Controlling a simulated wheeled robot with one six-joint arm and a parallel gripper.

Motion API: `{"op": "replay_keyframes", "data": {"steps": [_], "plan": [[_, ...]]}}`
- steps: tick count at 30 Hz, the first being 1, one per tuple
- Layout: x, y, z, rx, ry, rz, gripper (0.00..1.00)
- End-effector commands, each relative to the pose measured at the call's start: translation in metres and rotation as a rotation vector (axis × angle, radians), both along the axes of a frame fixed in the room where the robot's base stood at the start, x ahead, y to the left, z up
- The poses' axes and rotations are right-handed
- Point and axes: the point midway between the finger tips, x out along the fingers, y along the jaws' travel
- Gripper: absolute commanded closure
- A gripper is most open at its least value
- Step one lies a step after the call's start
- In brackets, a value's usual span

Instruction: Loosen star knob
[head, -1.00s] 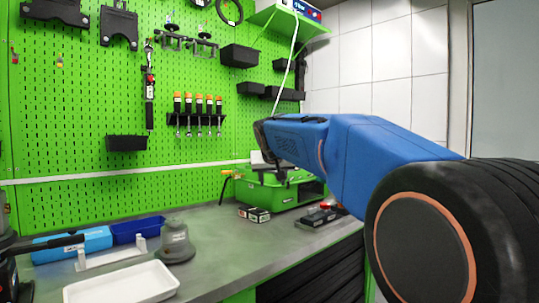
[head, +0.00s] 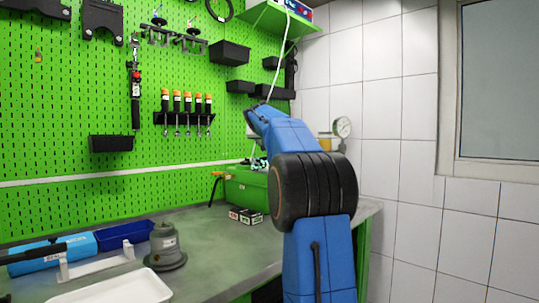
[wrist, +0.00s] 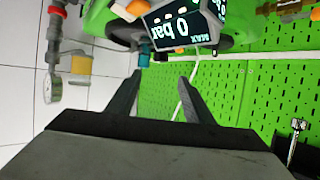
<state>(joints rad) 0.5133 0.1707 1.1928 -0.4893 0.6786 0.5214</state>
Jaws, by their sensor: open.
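My gripper (wrist: 160,76) is open and empty in the wrist view, its two dark fingers apart. I cannot tell which of these parts, if any, is the star knob. In the head view my arm hides most of the area around my gripper.
A green case (head: 246,190) and small boxes (head: 245,216) lie on the bench (head: 215,240). A grey pump-like body (head: 165,246) and white tray (head: 118,290) are at left. Green pegboard (head: 60,120) closes the back.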

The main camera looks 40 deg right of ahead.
Motion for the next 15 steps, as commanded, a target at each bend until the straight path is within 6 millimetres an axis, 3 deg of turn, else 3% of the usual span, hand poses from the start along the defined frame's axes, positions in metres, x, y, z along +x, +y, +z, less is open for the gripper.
{"op": "replay_keyframes", "data": {"steps": [15], "plan": [[0.056,-0.062,-0.036,0.001,0.001,0.0,0.53]]}}
